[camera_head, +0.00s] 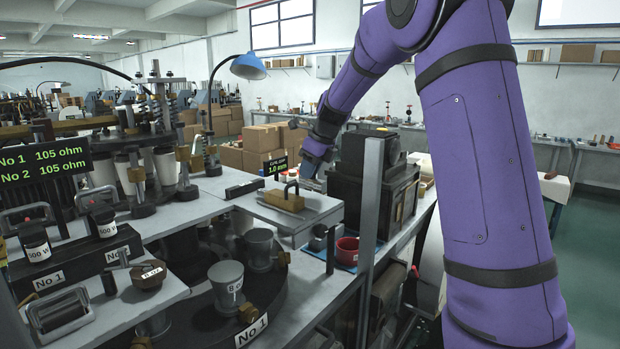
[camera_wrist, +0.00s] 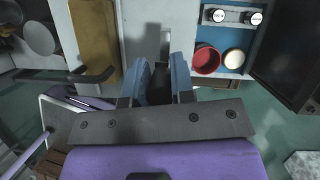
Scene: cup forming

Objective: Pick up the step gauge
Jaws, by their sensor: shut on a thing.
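My gripper (camera_wrist: 162,76) has its two blue-grey fingers around something over a pale grey surface (camera_wrist: 138,22). A narrow grey piece (camera_wrist: 165,42) shows between and just beyond the fingertips. It looks like the step gauge, but its steps cannot be made out. In the head view my gripper (camera_head: 311,172) is low behind the bench, left of a dark box, and partly hidden. The step gauge cannot be made out there.
A brown block with a dark handle (camera_wrist: 95,40) lies left of my fingers; it also shows in the head view (camera_head: 284,201). A red cup (camera_wrist: 206,62) and a cream-topped pot (camera_wrist: 234,58) stand on the right. A dark box (camera_head: 375,190) stands close beside my gripper.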

